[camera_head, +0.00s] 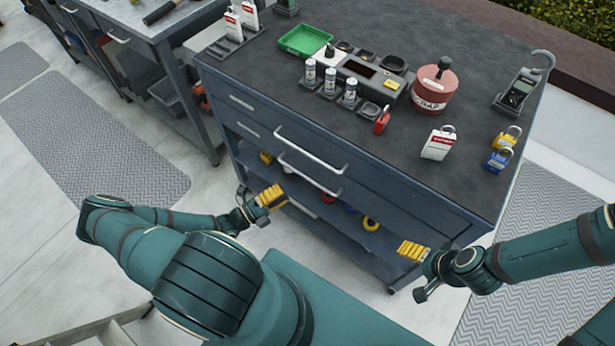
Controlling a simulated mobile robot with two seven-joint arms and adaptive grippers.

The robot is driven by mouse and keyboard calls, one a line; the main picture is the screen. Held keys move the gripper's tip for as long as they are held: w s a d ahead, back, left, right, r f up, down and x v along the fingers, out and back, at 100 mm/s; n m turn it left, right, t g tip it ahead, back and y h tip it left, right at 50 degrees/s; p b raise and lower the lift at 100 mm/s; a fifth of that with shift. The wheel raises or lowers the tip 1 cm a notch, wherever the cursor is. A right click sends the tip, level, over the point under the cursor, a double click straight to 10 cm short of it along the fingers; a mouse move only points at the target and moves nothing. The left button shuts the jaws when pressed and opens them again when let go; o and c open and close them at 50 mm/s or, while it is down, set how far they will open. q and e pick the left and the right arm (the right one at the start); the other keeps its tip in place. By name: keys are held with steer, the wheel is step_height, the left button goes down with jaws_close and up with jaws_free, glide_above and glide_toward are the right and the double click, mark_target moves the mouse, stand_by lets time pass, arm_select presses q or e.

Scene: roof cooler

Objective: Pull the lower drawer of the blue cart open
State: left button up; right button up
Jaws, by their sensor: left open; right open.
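The blue cart (258,100) stands in front of me with a dark top. Its front has two drawers, each with a long pale bar handle. The upper drawer handle (310,150) is above the lower drawer handle (309,174). Both drawers look closed. My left gripper (272,196), with yellow fingers, is open and empty, below and left of the lower handle in the picture. My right gripper (412,250) is open and empty near the cart's lower right front. Neither gripper appears to touch a handle.
The cart top holds a green tray (305,40), a red scrap can (434,87), padlocks (498,160), tags and a meter (518,90). An open shelf under the drawers holds coloured rolls (370,224). A grey workbench (165,25) stands at the left. Grey mats (95,135) lie on the floor.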

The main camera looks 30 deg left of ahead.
mark_target(307, 177)
arm_select(q)
steer(key=x, duration=0.9)
steer(key=shift+w+d+b, duration=0.15)
steer(key=shift+w+b, duration=0.05)
steer(key=shift+b, duration=0.1)
jaws_close()
